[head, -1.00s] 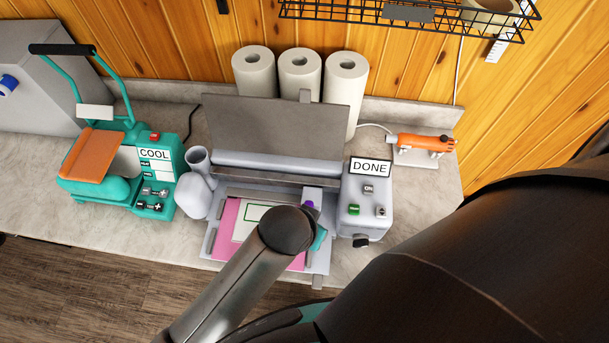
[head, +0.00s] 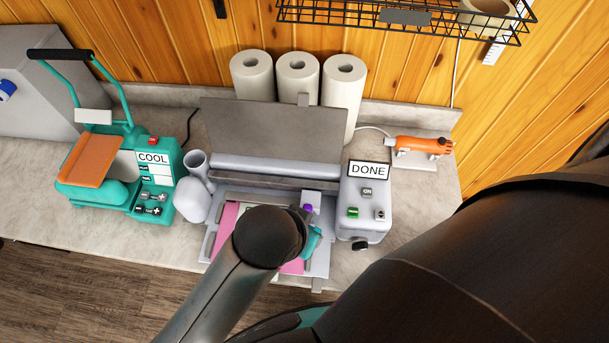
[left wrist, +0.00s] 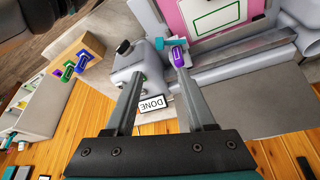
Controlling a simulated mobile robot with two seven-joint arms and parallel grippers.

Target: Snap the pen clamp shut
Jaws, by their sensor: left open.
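The grey cutting machine has a white carriage (head: 311,197) with a small purple part (head: 308,208) at its right side. In the left wrist view the purple part (left wrist: 179,55) sits next to a small teal piece (left wrist: 160,43); these look like the pen and its clamp, and I cannot tell the clamp's position. My left gripper (left wrist: 158,62) is open and empty. One fingertip overlaps the purple part in this view; contact is unclear. In the head view my left arm hides the fingers. My right gripper is not in view.
A pink mat (head: 229,216) with a white sheet lies in the machine. The control box (head: 366,211) with the DONE sign stands close on the right. A teal heat press (head: 115,190) is left, an orange tool (head: 424,146) right, and paper rolls (head: 297,77) behind.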

